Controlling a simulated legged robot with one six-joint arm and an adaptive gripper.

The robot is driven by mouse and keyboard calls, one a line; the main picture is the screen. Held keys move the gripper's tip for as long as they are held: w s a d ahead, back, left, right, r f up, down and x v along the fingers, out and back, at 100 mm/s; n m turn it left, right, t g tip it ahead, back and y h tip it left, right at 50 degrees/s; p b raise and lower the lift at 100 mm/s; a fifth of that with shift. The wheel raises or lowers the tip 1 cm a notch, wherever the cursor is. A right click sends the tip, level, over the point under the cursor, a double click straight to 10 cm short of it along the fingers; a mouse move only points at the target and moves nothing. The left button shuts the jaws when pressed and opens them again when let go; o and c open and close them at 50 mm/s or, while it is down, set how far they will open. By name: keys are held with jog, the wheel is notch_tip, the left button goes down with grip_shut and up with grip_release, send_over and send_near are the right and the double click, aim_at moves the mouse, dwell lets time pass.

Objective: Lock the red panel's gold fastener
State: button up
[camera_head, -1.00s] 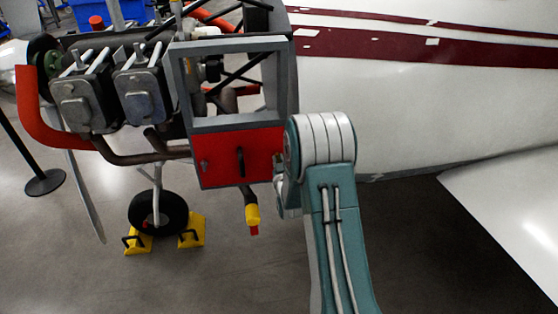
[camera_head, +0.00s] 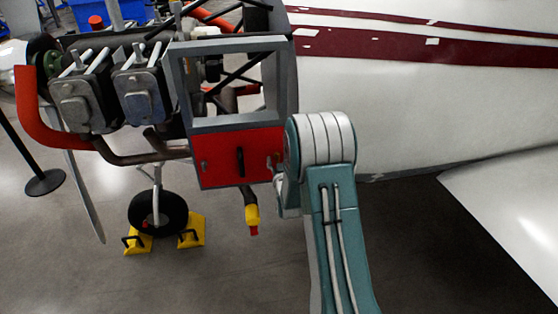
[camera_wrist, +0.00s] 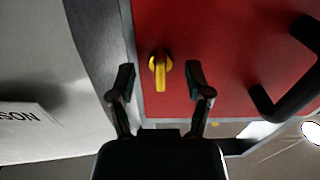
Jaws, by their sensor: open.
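The red panel (camera_head: 222,158) closes the lower part of a grey frame beside the engine. It also fills much of the wrist view (camera_wrist: 230,45). The gold fastener (camera_wrist: 160,69) is a yellow knob with a lever pointing toward my gripper, near the panel's grey edge. My gripper (camera_wrist: 160,80) is open, with one dark finger on each side of the fastener's lever and gaps between. I cannot tell the depth between fingertips and fastener.
A black handle (camera_wrist: 290,85) sticks out of the panel to the right in the wrist view. The grey frame (camera_head: 180,90) surrounds an opening above the panel. A yellow-tipped pipe (camera_head: 252,214) hangs below. The white fuselage (camera_head: 430,110) stands to the right.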

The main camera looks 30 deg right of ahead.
aim_at(278, 159)
jog(key=shift+s, duration=0.15)
jog(key=shift+v, duration=2.4)
jog(key=s+a+r+n+g+y, duration=0.1)
jog(key=s+a+r+g+y, duration=0.15)
jog(key=s+a+r, duration=0.35)
jog(key=s+a+r+g+y, duration=0.1)
jog(key=s+a+r+g, duration=0.2)
jog(key=r, duration=0.5)
jog(key=s+a+r+g, duration=0.2)
jog(key=s+a+g, duration=0.1)
jog(key=s, duration=0.9)
jog(key=s+a+r+n+g+y, duration=0.1)
jog(key=s+a+g, duration=0.2)
jog(key=s, duration=0.8)
jog(key=shift+s+a+r+n, duration=0.3)
jog(key=shift+s+a+r, duration=0.1)
jog(key=shift+a, duration=0.5)
